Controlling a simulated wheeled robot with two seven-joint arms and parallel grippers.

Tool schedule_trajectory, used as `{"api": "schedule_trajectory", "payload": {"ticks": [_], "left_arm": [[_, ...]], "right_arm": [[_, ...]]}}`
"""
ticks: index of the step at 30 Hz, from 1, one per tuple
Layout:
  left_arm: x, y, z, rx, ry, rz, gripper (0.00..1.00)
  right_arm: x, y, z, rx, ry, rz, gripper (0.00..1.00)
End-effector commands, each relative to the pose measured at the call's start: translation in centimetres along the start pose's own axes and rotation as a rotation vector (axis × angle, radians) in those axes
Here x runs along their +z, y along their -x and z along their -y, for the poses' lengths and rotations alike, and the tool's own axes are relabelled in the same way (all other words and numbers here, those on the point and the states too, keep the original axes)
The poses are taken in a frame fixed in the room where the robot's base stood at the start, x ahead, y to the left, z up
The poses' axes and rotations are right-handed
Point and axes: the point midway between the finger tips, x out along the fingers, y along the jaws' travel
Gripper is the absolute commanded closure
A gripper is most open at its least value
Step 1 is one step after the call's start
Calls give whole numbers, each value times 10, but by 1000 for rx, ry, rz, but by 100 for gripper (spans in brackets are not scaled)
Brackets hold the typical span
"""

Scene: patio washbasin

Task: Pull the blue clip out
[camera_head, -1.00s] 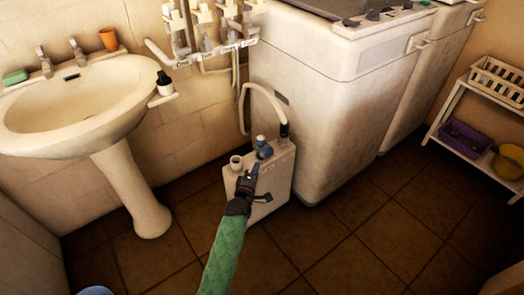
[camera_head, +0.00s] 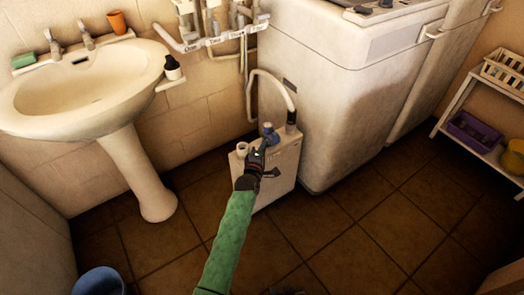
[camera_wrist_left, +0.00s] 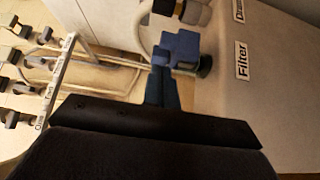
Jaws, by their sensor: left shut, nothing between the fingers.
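The blue clip (camera_head: 270,133) sits on top of the white filter box (camera_head: 284,168), beside the hose fitting. In the left wrist view the blue clip (camera_wrist_left: 181,47) is just beyond my fingertips, and the box (camera_wrist_left: 260,90) carries a "Filter" label. My left gripper (camera_head: 261,149) is shut and empty, right at the near side of the clip. In the wrist view its fingers (camera_wrist_left: 163,80) overlap the clip's lower edge, so I cannot tell whether they touch it. My right gripper (camera_head: 286,291) barely shows at the bottom edge; its jaws are unclear.
A white hose (camera_head: 276,78) arches from the box beside the white appliance (camera_head: 335,90). The washbasin (camera_head: 85,95) stands left and pipes with labelled valves (camera_head: 222,38) are behind. A blue bucket (camera_head: 98,281) is at lower left. The tiled floor at right is open.

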Motion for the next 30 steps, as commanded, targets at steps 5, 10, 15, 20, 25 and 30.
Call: {"api": "schedule_trajectory", "payload": {"ticks": [5, 10, 15, 20, 25, 30], "left_arm": [[0, -29, -1, 1, -1, 0, 100], [0, -48, 0, 0, -1, 0, 100], [0, -58, 0, -1, -1, 0, 100], [0, -60, 0, 0, -1, 0, 100], [0, -60, 0, 0, -1, 0, 100], [3, -57, -1, -1, 0, 1, 100]], "right_arm": [[0, 0, 1, -1, 0, -1, 64], [0, 0, 1, -1, -1, 0, 64], [0, 0, 1, -1, -1, 0, 64], [1, 0, 0, 0, -1, 1, 64], [1, 0, 0, 0, -1, 1, 64], [-2, 2, 0, 0, 0, 0, 64]]}}
